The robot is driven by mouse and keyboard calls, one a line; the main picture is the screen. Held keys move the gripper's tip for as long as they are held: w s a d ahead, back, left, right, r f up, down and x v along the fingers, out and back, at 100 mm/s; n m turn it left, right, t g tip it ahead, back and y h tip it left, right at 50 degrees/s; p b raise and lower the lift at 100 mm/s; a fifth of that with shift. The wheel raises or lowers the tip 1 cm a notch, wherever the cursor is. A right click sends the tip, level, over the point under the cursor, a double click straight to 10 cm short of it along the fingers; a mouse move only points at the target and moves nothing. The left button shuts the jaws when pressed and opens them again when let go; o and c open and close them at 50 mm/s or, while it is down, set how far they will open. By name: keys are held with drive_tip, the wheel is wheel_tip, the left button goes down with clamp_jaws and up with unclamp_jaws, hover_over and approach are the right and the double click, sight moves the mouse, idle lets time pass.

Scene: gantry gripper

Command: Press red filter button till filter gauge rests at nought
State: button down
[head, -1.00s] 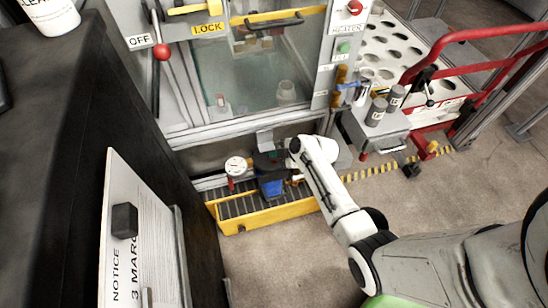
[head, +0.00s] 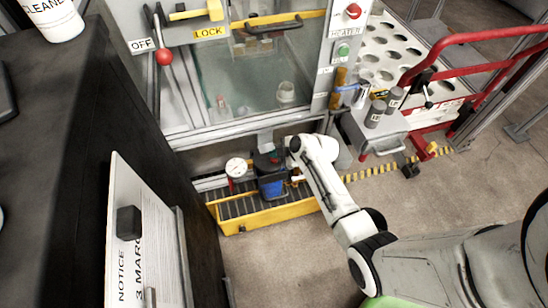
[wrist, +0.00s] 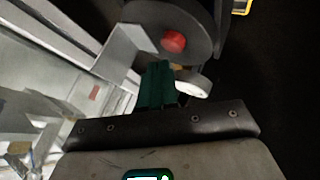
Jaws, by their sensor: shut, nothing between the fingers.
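The red button (wrist: 174,41) sits on the dark round cap of the filter (wrist: 150,20) in the wrist view. My gripper (wrist: 158,70) is shut and empty, its green fingertips just short of the button in the picture. I cannot tell whether they touch it. In the head view the filter, with a blue body (head: 271,188) and black top, stands in a yellow tray (head: 285,214). My wrist is just to its right. The round white filter gauge (head: 236,167) is left of the filter. Its needle is too small to read.
A glass-fronted cabinet (head: 250,85) with a red-knobbed lever (head: 164,57) stands above and behind the filter. A dark counter side with a notice board (head: 150,250) is at left. A small cart (head: 380,135) stands at right. Open floor lies in front of the tray.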

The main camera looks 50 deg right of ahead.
sight(276, 161)
drive_tip(key=shift+r+p, duration=1.9)
drive_tip(key=shift+r, duration=0.6)
drive_tip(key=s+a+m+g+y, duration=0.1)
drive_tip(key=s+a+m+g, duration=0.1)
drive_tip(key=s+a, duration=0.5)
drive_tip(key=s+a+r+m+g+h, duration=0.1)
drive_tip(key=s+a+r+m+g, duration=0.2)
drive_tip(key=s, duration=0.6)
drive_tip(key=s+a+r+m+g+h, duration=0.1)
drive_tip(key=s+a+r+m+g, duration=0.2)
drive_tip(key=s, duration=0.6)
wheel_tip(276, 161, up, 5)
drive_tip(key=a+m, duration=0.2)
drive_tip(key=m, duration=0.1)
drive_tip(key=shift+s, duration=0.25)
drive_tip(key=shift+f, duration=0.1)
